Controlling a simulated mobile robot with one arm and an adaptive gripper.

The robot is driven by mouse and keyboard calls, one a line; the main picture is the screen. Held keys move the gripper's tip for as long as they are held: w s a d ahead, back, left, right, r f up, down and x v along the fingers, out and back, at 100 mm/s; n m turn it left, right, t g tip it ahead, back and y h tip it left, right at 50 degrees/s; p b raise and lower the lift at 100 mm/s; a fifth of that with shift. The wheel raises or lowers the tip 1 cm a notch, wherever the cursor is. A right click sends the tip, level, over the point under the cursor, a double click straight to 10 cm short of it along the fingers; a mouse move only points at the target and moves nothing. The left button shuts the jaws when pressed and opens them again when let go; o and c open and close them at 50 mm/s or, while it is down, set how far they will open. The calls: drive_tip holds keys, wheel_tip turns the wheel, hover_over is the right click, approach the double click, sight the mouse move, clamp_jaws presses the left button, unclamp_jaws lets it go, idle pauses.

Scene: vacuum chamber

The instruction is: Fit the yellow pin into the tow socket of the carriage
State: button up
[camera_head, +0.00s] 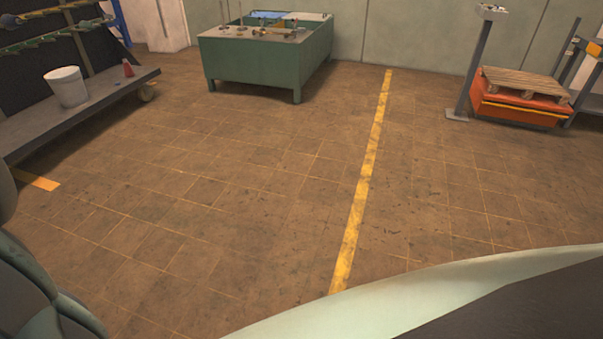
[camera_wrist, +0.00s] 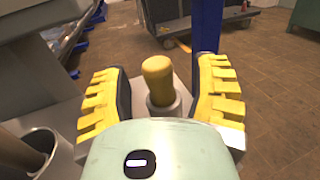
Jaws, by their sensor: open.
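The yellow pin (camera_wrist: 157,78) stands upright in the wrist view, with a rounded yellow top and a greyish lower part. Its base is partly hidden by my gripper's body. My gripper (camera_wrist: 163,90) is open, with one yellow-padded finger on each side of the pin and a visible gap at both sides. A light grey block or plate (camera_wrist: 184,92) shows just behind the pin. A dark wheeled carriage (camera_wrist: 190,14) shows at the top of the wrist view. A similar wheeled rack (camera_head: 85,115) stands at the left of the head view. I cannot make out a tow socket.
A grey cylinder (camera_wrist: 62,150) stands left of my gripper, and a blue post (camera_wrist: 207,25) rises behind it. In the head view, a green bench (camera_head: 250,65) and an orange platform with a pallet (camera_head: 520,100) stand at the back. The tiled floor (camera_head: 230,190) between them is clear.

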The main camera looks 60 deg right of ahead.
drive_tip(key=shift+o, duration=0.2)
clamp_jaws()
idle(0.3)
